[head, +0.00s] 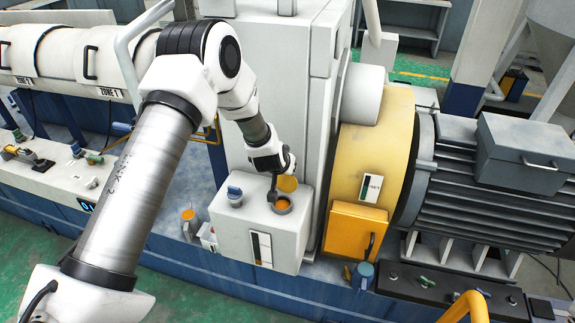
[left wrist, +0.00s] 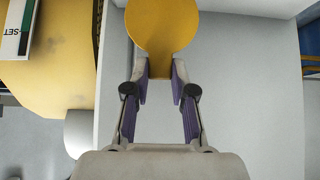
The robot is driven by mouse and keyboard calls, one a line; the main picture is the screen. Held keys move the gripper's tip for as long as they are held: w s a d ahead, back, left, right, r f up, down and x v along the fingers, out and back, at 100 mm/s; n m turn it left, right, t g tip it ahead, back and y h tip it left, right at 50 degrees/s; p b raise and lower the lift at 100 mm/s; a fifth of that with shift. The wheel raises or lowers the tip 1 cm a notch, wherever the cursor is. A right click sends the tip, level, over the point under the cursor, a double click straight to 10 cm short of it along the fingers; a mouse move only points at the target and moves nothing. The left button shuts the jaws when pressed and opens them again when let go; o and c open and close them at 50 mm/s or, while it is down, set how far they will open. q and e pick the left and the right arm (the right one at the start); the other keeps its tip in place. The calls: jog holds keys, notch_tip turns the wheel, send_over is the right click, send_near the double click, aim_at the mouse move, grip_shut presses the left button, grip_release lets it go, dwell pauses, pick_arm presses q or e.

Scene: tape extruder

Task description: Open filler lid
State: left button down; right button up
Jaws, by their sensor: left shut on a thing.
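The filler lid (head: 288,184) is a yellow disc standing raised beside the round filler opening (head: 282,205) on top of a light grey box (head: 240,225). Orange shows inside the opening, which is uncovered. My left gripper (head: 276,186) is at the lid, just above the opening. In the left wrist view the yellow lid (left wrist: 162,28) lies ahead of the fingers, and its narrow lower end sits between the fingertips of my left gripper (left wrist: 161,80). The jaws are shut on it. The exact contact is small in the head view. My right gripper is not in view.
A blue-capped fitting (head: 235,192) stands left of the opening on the same box. A tall grey housing (head: 275,75) rises behind. A yellow guard (head: 375,150) and an orange box (head: 352,230) stand to the right.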

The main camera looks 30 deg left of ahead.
pick_arm(q)
jog(key=shift+w+r, duration=0.1)
jog(key=shift+r, duration=0.05)
jog(key=c, duration=1)
grip_release()
jog(key=shift+o, duration=0.2)
jog(key=v, duration=1.2)
